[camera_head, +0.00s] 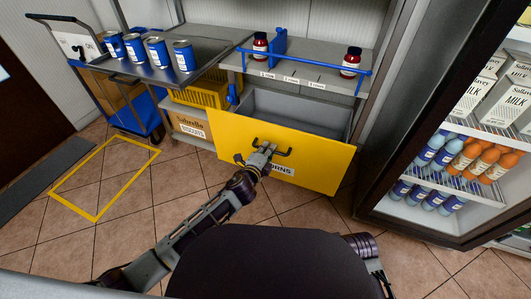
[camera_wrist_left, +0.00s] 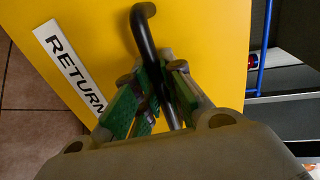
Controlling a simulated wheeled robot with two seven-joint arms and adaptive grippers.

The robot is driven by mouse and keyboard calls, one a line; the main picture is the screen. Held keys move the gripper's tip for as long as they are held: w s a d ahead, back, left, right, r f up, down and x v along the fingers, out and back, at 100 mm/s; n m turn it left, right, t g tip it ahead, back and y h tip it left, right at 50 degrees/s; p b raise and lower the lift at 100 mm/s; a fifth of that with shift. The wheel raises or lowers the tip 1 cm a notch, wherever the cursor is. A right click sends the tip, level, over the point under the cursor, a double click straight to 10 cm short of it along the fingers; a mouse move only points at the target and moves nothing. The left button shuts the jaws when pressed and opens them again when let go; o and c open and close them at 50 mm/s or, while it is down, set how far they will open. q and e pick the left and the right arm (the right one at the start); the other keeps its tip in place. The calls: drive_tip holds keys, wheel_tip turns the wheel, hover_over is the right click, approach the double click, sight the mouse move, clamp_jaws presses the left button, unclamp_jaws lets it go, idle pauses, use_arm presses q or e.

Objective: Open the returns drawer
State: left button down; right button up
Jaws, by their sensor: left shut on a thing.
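The returns drawer (camera_head: 318,160) has a yellow front and a grey box behind it. It stands pulled out from under the shelf, and its open inside shows in the head view. A black bar handle (camera_wrist_left: 145,35) is fixed to its front, beside a white label (camera_wrist_left: 66,62) reading RETURN in the left wrist view. My left gripper (camera_head: 262,152) is at the handle in the head view. In the left wrist view its green-padded fingers (camera_wrist_left: 150,95) are shut around the handle bar. My right gripper does not show.
A cart (camera_head: 141,67) with several blue cans stands at the left. A yellow crate (camera_head: 200,92) and a biscuits box (camera_head: 188,124) are left of the drawer. A fridge (camera_head: 409,190) with milk and bottles stands at the right. The tiled floor in front is free.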

use_arm(q)
drive_tip(key=shift+w, duration=0.1)
drive_tip(key=c, duration=1.5)
unclamp_jaws()
drive_tip(key=shift+v, duration=6)
